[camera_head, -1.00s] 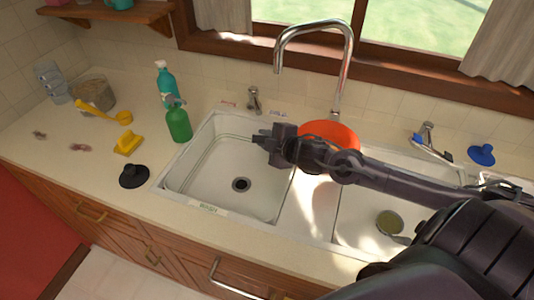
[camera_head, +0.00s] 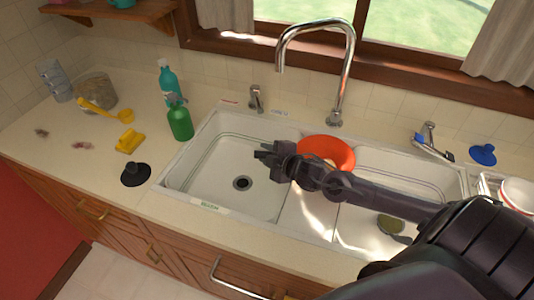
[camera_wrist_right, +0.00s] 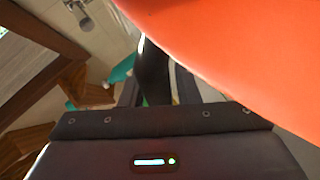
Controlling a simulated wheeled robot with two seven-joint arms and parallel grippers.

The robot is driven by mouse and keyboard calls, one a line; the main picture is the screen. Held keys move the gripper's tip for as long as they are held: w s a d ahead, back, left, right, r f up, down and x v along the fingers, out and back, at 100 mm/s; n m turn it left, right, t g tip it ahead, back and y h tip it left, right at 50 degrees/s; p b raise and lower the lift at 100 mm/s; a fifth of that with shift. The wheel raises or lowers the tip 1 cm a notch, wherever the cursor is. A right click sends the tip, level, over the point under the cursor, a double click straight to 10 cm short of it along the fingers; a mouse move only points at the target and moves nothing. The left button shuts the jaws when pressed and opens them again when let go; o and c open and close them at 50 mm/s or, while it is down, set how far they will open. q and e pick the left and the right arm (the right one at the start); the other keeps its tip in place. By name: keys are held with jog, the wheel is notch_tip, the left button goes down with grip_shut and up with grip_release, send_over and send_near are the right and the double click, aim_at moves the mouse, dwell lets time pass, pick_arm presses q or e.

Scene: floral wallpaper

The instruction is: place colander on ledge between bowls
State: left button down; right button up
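The orange-red colander (camera_head: 338,147) is behind my right forearm, at the back of the sink near the tap base. The forearm hides its lower part, and I cannot tell whether it touches the ledge. The pale ledge (camera_head: 308,210) runs between the left sink bowl (camera_head: 215,185) and the right sink bowl (camera_head: 390,180). My right gripper (camera_head: 262,154) is over the left bowl's right side. In the right wrist view the colander (camera_wrist_right: 240,45) fills the upper right, close to the gripper. A dark piece, seemingly its handle, lies between the fingers. My left gripper is out of view.
The tall tap (camera_head: 344,75) rises behind the colander. A greenish round item (camera_head: 390,223) lies in the right bowl. A dish rack is at the right edge.

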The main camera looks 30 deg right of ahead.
jog(key=shift+o, duration=1.2)
jog(key=shift+s+r, duration=0.15)
jog(key=shift+s, duration=0.15)
jog(key=p+v, duration=0.2)
jog(key=v, duration=0.9)
jog(key=shift+r, duration=0.25)
jog(key=shift+s, duration=0.15)
